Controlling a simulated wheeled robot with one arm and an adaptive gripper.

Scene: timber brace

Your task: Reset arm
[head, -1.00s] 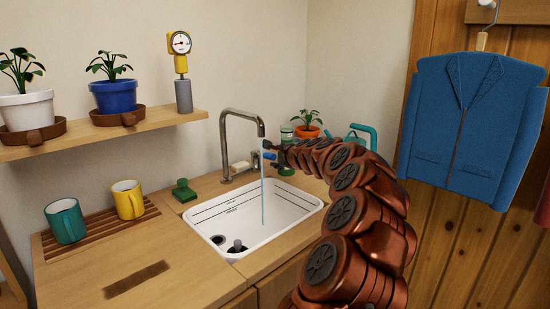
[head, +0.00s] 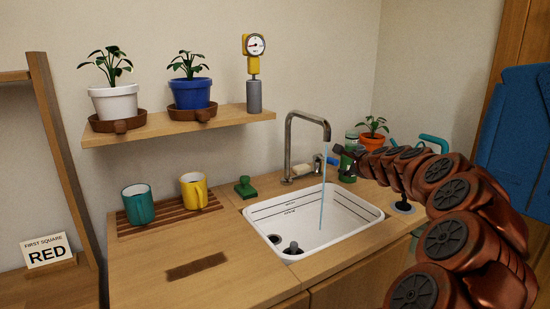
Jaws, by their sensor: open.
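My copper arm reaches in from the lower right toward the sink. My gripper (head: 345,157) is at its far end, small and dark, just right of the tap's spout. It is open, with nothing seen in it; the fingers are hard to make out. The metal tap (head: 289,140) stands behind the white sink (head: 362,212), and a thin blue stream of water (head: 323,195) falls from it into the basin. A small blue part (head: 332,161) shows by the spout, close to the gripper. I cannot tell whether they touch.
A teal mug (head: 138,204) and a yellow mug (head: 194,191) stand on a slatted board. Above, a shelf (head: 180,127) holds two potted plants and a yellow gauge (head: 254,65). A sign reading RED (head: 47,252) stands left. The front-left counter is mostly clear.

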